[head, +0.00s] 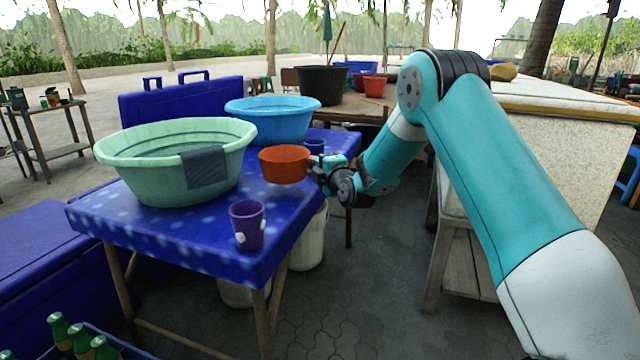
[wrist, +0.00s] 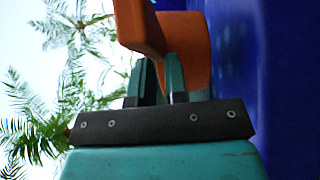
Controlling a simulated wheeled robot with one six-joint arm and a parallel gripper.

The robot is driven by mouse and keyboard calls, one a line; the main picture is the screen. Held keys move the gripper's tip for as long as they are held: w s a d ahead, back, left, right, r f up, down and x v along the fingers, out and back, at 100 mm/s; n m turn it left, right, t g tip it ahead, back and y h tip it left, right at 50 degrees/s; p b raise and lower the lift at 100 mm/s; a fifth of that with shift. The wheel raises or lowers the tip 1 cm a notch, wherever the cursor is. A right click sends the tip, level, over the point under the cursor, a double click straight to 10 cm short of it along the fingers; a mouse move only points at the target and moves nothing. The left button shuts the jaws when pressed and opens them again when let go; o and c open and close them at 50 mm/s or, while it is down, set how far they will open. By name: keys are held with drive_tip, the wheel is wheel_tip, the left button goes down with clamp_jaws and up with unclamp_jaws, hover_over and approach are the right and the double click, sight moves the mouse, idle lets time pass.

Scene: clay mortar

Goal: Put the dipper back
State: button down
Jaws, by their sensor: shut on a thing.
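The dipper (head: 285,165) is an orange-red bowl. It is at the right side of the blue table (head: 165,238), between the two basins and my arm; I cannot tell whether it touches the tabletop. My gripper (head: 316,168) is shut on the dipper from its right side. In the wrist view the dipper (wrist: 185,45) rises from between the dark green fingers of my gripper (wrist: 160,78), with blue beside it on the right. A green basin (head: 222,132) with a grey cloth over its rim stands on the left. A blue basin (head: 270,122) stands behind it.
A purple cup (head: 247,226) stands near the table's front right. A small dark blue cup (head: 314,146) is just behind the dipper. A white bucket (head: 308,240) stands under the table. A pale counter (head: 540,140) is on the right. Bare table lies at the front.

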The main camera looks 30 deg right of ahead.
drive_tip(key=shift+f+b, duration=0.35)
drive_tip(key=shift+f, duration=1.75)
drive_tip(key=shift+f+b, duration=0.2)
drive_tip(key=shift+b, duration=0.15)
drive_tip(key=c, duration=1.1)
unclamp_jaws()
drive_tip(key=shift+c, duration=0.2)
drive_tip(key=shift+r, duration=0.15)
